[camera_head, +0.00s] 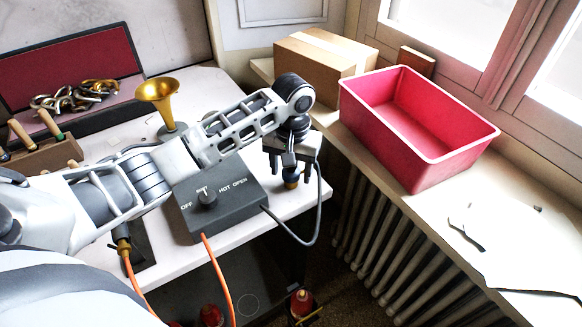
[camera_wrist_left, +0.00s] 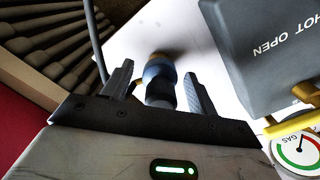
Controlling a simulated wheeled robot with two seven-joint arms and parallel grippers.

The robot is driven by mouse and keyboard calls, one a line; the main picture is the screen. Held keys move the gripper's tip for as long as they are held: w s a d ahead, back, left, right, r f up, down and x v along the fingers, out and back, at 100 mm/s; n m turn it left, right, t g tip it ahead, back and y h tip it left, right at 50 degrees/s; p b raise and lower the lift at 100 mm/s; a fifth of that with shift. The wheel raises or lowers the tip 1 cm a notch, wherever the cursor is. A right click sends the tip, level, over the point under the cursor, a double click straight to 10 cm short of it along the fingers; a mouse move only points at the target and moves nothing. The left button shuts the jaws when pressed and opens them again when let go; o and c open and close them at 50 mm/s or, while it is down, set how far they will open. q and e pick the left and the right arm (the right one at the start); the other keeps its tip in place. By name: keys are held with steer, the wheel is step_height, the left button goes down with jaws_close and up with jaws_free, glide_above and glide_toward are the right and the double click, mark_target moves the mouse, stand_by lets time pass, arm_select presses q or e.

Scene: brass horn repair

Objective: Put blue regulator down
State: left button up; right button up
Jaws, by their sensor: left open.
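The blue regulator (camera_head: 291,176) is a small blue and brass-coloured piece at the right edge of the white table (camera_head: 300,207). In the head view my left gripper (camera_head: 291,168) is right above it and hides its upper part. In the left wrist view the regulator (camera_wrist_left: 160,82) shows as a dark cylinder with a blue band between my two fingers (camera_wrist_left: 160,85). The fingers are open, with a gap visible on each side of it. My right gripper is not in view.
A grey control box (camera_head: 222,207) marked OFF and HOT OPEN stands left of the regulator; a grey hose (camera_head: 317,215) loops past the table edge. A gas gauge (camera_wrist_left: 299,150) shows in the wrist view. A brass horn (camera_head: 157,92) and pink bin (camera_head: 420,125) stand farther back.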

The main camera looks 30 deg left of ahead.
arm_select(q)
step_height(320, 180, up, 12)
steer(key=shift+d+r, duration=0.1)
steer(key=shift+r, duration=0.05)
stand_by(0.3)
stand_by(0.4)
